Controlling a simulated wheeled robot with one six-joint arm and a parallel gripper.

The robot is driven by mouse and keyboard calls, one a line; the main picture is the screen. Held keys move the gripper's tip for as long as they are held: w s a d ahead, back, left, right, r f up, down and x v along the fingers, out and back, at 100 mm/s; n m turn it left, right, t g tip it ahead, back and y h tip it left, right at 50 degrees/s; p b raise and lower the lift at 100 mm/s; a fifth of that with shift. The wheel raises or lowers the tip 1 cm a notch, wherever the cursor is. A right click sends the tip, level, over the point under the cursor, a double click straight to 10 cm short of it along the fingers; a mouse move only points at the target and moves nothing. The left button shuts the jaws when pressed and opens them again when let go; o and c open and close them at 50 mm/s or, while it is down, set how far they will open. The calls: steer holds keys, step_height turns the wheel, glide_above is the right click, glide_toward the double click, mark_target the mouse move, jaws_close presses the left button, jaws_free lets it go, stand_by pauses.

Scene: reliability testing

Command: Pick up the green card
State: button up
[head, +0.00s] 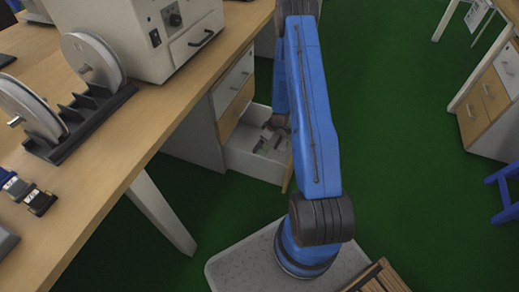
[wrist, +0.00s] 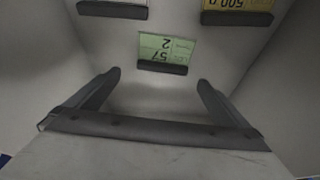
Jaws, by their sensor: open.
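The green card (wrist: 167,48) shows in the wrist view, upside down, with dark printing that includes "57". A dark strip (wrist: 162,69) runs along its lower edge. My gripper (wrist: 159,79) is open and empty, its two dark fingers apart. The card lies ahead of the fingertips, roughly between them across the picture. I see no contact. In the head view an open drawer (head: 247,162) under the bench holds small items, too small to tell apart. My blue arm reaches down beside it and hides part of it; the fingers cannot be made out there.
A yellow card (wrist: 238,4) and a pale card (wrist: 113,3), each with a dark strip, lie beyond the green one. Pale walls close in on both sides.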

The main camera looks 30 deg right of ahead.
mark_target(261, 149)
steer(key=x, duration=0.3)
steer(key=shift+s+a+f, duration=0.1)
steer(key=shift+s+f, duration=0.15)
steer(key=shift+s, duration=0.1)
steer(key=shift+x, duration=0.8)
steer(key=c, duration=1.1)
